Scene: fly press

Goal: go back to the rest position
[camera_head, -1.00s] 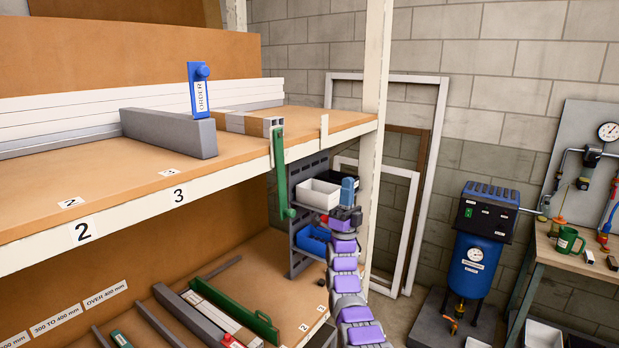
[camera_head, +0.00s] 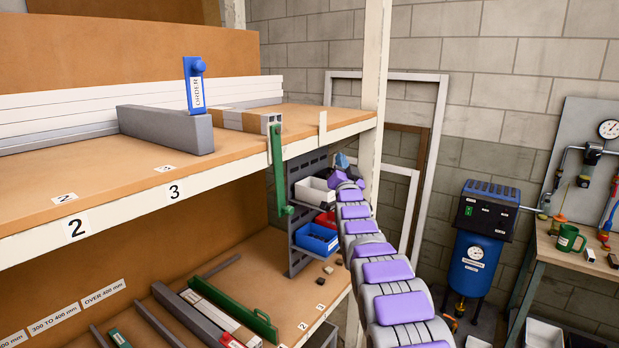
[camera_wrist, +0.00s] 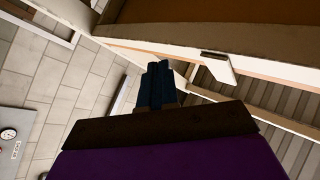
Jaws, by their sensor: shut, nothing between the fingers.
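My gripper (camera_head: 342,161) shows only as a small blue tip at the far end of my purple and grey arm, beside the shelf post (camera_head: 371,95). In the wrist view its dark blue fingers (camera_wrist: 154,84) are together, with nothing seen between them. They point at open space near a shelf edge (camera_wrist: 215,68). My arm runs up from the bottom right of the head view, to the right of the bins. Part of the gripper is hidden behind the arm in the head view.
The shelf rack (camera_head: 225,180) fills the left, with a green bar (camera_head: 277,170) hanging at its front. White (camera_head: 313,191), red (camera_head: 326,220) and blue (camera_head: 317,238) bins stand close to my arm. A blue compressor (camera_head: 477,255) and a bench (camera_head: 560,258) stand at the right.

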